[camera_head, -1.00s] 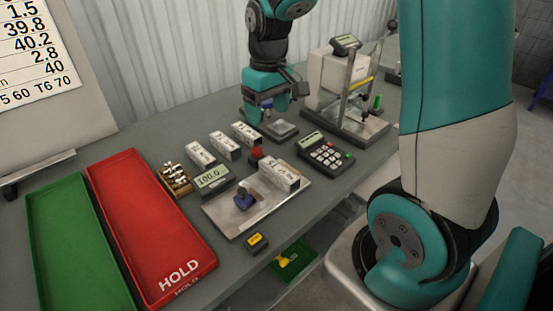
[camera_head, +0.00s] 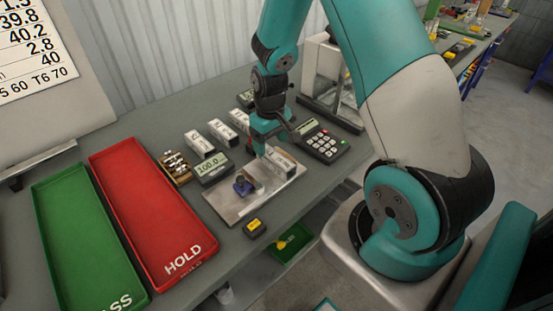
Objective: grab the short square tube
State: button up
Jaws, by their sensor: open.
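A small blue piece (camera_head: 242,187) lies on the bare metal plate (camera_head: 225,207). It may be the short square tube, but it is too small to make out a square hollow section. A pale, marked block (camera_head: 284,164) sits at the plate's far right part, partly hidden by my gripper. My gripper (camera_head: 264,150) is open and points down over the far edge of the plate, close to the pale block and behind and right of the blue piece. Whether a finger touches the block I cannot tell.
Left are a red HOLD tray (camera_head: 150,215) and a green tray (camera_head: 78,245). Several labelled pale blocks (camera_head: 200,144) and a 100.0 display (camera_head: 214,169) stand behind the plate. A keypad (camera_head: 323,142) is at right, a small yellow-topped box (camera_head: 254,228) in front.

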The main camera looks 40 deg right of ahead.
aim_at(270, 152)
jog(key=shift+w+f+p, duration=0.15)
jog(key=shift+f+p, duration=0.3)
jog(key=shift+f, duration=1.35)
jog(key=c, duration=1.1)
